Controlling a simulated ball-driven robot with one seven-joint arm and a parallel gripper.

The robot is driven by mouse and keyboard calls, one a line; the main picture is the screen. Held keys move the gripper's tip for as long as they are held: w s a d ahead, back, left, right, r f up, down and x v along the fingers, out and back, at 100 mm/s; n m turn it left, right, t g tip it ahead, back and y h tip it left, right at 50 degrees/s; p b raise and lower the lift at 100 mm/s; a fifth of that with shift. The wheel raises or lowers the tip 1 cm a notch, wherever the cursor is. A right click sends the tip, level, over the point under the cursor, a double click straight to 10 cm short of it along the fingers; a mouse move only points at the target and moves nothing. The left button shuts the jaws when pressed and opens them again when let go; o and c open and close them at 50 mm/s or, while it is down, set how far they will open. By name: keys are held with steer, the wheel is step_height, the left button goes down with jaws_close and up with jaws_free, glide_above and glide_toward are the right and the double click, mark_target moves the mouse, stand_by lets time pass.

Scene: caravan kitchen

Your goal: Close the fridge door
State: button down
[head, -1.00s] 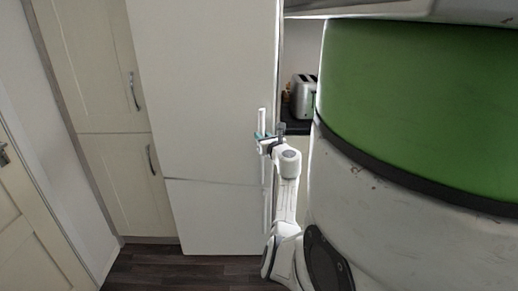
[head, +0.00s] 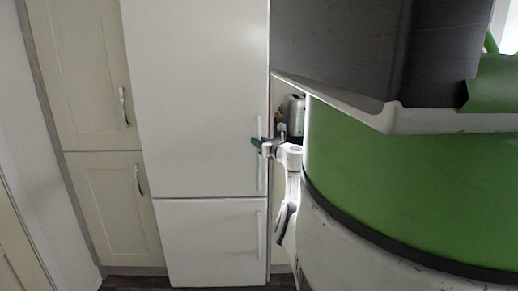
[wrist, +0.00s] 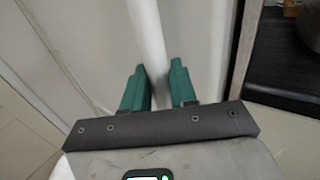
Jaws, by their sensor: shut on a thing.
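The white fridge stands ahead in the head view, with its tall upper door (head: 195,95) above a lower door (head: 212,240). The upper door looks roughly in line with the lower one; I cannot tell whether a small gap stays at its edge. My gripper (head: 260,143) is at the upper door's vertical white handle (head: 259,178), near the door's right edge. In the wrist view, the handle (wrist: 149,30) runs down between the green fingers of my gripper (wrist: 158,82), which is shut on it. The fingertips are close to the door face.
Cream cupboards (head: 95,75) with metal handles stand left of the fridge. A toaster (head: 296,115) sits on a counter to the right, mostly hidden behind my own green and white body. Dark floor shows at the bottom.

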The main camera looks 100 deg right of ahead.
steer(key=shift+w+d+r, duration=0.15)
steer(key=shift+w+d, duration=0.2)
steer(key=shift+d, duration=0.15)
steer(key=shift+s, duration=0.15)
steer(key=c, duration=1.1)
jaws_free()
steer(key=shift+s+d, duration=0.15)
steer(key=shift+s, duration=0.05)
steer(key=shift+o, duration=0.4)
steer(key=shift+f, duration=0.2)
steer(key=p+v, duration=0.2)
steer(key=v, duration=0.9)
steer(key=shift+w, duration=0.2)
